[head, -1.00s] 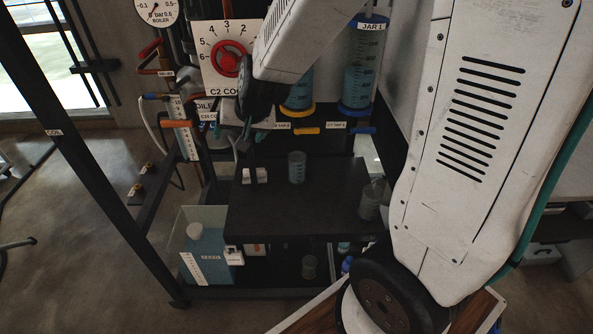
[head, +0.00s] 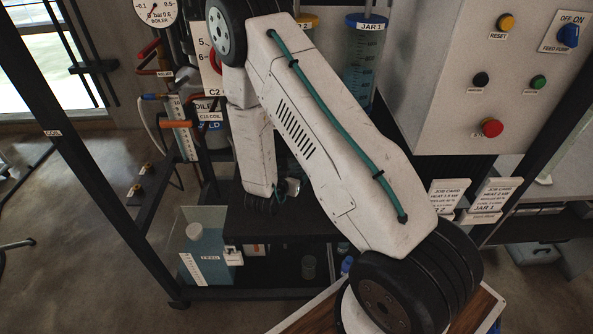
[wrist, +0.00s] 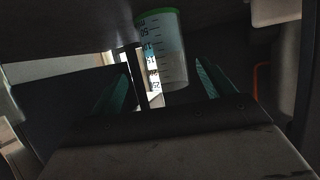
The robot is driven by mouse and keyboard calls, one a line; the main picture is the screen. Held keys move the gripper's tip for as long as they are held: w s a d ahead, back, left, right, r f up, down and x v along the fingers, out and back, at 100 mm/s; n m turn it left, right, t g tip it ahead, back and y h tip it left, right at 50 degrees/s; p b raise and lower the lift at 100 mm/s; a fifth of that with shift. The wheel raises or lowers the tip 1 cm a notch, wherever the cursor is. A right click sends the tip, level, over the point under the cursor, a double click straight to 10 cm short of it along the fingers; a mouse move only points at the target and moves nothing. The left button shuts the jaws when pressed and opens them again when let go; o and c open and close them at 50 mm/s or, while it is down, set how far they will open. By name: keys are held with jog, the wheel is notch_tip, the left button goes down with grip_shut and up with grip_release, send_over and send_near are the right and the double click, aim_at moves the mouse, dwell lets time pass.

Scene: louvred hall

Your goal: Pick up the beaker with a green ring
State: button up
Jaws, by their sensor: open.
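In the wrist view, a clear beaker with a green ring (wrist: 160,50) and dark scale marks stands ahead of my gripper (wrist: 164,75). The ring shows at its upper end in that picture. The two teal fingers are apart, one on each side of the beaker's lower part in the picture. I cannot tell how deep the beaker is between them, and no contact shows. In the head view my arm covers this beaker and most of my gripper, low over the dark shelf (head: 240,222).
Another beaker (head: 309,266) stands on the lower shelf. JAR 1 (head: 361,65) and a control panel (head: 480,60) stand behind and right of my arm. A dark post (head: 90,160) crosses the left.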

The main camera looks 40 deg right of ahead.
aim_at(293, 170)
jog(key=x, duration=0.7)
jog(key=shift+w+a+f, duration=0.15)
jog(key=shift+w+f, duration=0.1)
jog(key=shift+w, duration=0.1)
jog(key=c, duration=1.3)
